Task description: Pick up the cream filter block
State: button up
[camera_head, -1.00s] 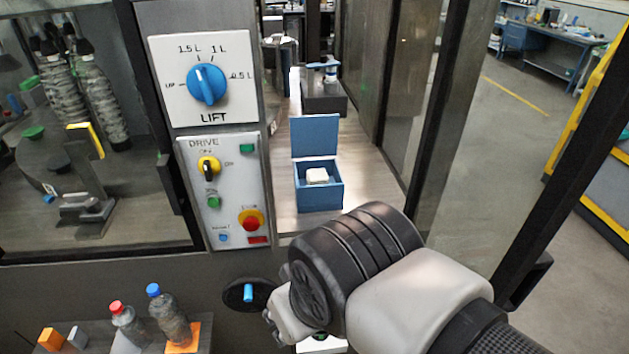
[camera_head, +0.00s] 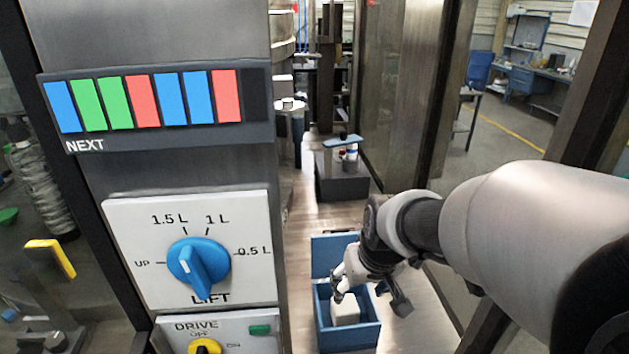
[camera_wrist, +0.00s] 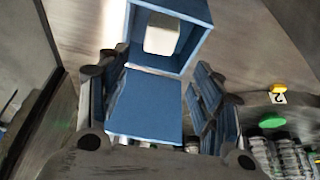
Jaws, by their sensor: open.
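The cream filter block (camera_head: 345,309) sits inside an open blue box (camera_head: 350,340). In the wrist view the block (camera_wrist: 162,36) shows as a pale block within the box walls (camera_wrist: 203,42). The box's blue lid (camera_head: 326,252) stands raised at its back edge; in the wrist view the lid panel (camera_wrist: 145,105) lies between my fingers. My gripper (camera_head: 341,291) is open and empty, above the box close to the block in the head view. It also shows in the wrist view (camera_wrist: 163,62), with a finger on each side. Its exact height over the block is hard to tell.
A control column with the lift dial (camera_head: 198,266) and a coloured NEXT strip (camera_head: 155,104) stands left of the box. A dark block-shaped stand (camera_head: 342,182) is farther back on the bench. A dark frame post and glass panel (camera_head: 400,100) border the right.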

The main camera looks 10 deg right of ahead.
aim_at(346, 306)
jog(key=b+x, duration=0.1)
jog(key=x, duration=0.6)
jog(key=b+x, duration=0.1)
jog(key=x, duration=0.3)
jog(key=shift+s+b, duration=0.3)
jog(key=shift+w+b+x, duration=0.1)
jog(key=shift+b+x, duration=0.3)
jog(key=shift+x, duration=1.15)
jog(key=shift+w+b+x, duration=0.15)
jog(key=shift+b+x, duration=0.2)
jog(key=shift+x, duration=1.2)
jog(key=shift+r, duration=0.15)
jog(key=c, duration=0.8)
